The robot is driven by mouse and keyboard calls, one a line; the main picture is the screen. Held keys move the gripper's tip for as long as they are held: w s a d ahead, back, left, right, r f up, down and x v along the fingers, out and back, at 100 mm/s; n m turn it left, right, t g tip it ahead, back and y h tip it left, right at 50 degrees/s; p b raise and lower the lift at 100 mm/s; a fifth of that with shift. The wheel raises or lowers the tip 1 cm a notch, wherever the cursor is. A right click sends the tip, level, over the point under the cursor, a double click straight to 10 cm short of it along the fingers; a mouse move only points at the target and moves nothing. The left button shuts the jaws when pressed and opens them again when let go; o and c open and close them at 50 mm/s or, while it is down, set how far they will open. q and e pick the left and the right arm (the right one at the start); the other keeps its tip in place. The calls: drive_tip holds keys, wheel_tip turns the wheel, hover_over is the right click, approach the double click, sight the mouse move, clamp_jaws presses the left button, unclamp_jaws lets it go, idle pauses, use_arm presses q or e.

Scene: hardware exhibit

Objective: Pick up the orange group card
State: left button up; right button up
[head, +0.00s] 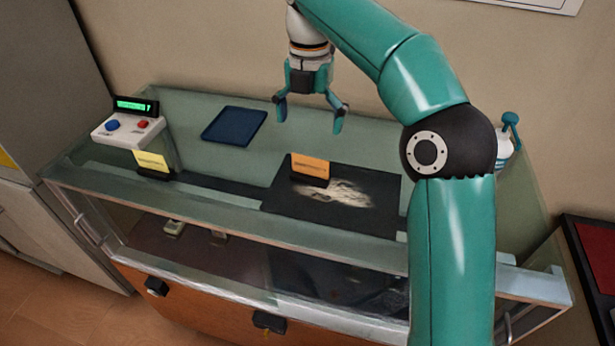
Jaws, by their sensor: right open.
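The orange group card (310,165) stands upright in a small dark holder on the glass counter, at the back edge of a black mat (282,199). My right gripper (309,121) hangs above the counter, behind and above the card, fingers pointing down. Its fingers are spread apart with nothing between them, and it does not touch the card. My left gripper is not in view.
A yellow card (151,162) stands in a holder at the left. Behind it is a white box (128,131) with buttons and a green display (134,106). A dark blue pad (234,126) lies left of the gripper. A pale patch (338,192) lies on the mat.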

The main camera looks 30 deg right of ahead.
drive_tip(key=b, duration=0.1)
hover_over(310, 174)
drive_tip(key=f, duration=0.7)
drive_tip(key=shift+w, duration=0.2)
wheel_tip(310, 174, down, 5)
drive_tip(key=shift+s+r, duration=0.1)
drive_tip(key=c, duration=0.9)
